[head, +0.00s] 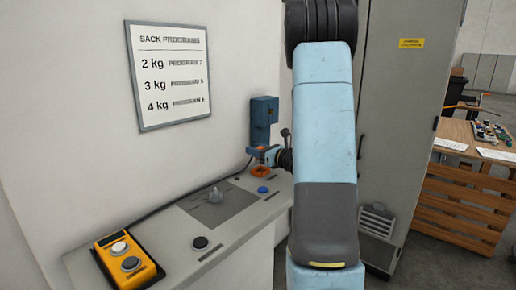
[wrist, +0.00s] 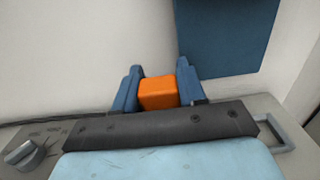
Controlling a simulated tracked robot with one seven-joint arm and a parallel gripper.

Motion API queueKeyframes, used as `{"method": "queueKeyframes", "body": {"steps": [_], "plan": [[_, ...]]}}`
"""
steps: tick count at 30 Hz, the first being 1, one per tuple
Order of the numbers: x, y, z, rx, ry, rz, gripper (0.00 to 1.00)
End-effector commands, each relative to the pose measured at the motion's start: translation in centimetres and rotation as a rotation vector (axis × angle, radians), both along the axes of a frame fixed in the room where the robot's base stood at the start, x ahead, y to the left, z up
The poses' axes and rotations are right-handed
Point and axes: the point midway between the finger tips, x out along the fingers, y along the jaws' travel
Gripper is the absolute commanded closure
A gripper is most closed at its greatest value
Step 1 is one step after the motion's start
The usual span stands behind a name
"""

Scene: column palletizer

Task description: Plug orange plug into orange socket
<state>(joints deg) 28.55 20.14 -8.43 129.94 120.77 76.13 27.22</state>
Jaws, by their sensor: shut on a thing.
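The orange plug (wrist: 158,93) sits between the two blue fingers of my gripper (wrist: 156,88) in the wrist view, and the fingers are shut on it. In the head view my gripper (head: 264,153) is above the back part of the console, just in front of the blue wall box. Only a small bit of orange shows at its fingers there. An orange ring (head: 261,171), which looks like the orange socket, lies on the console top just below my gripper. The gap between plug and ring is too small to judge.
The blue box (head: 264,113) hangs on the wall behind. A grey cabinet (head: 400,110) stands at right.

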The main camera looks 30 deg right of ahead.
Motion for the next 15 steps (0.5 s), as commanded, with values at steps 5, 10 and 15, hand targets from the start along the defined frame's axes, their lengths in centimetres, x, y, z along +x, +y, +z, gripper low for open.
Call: {"method": "queueKeyframes", "body": {"steps": [5,10,15], "plan": [[0.0,0.0,-0.7,0.000,0.001,-0.001,0.92],[0.0,0.0,-1.5,0.001,0.001,-0.002,0.92],[0.0,0.0,-2.1,0.000,0.000,-0.001,0.92]]}}
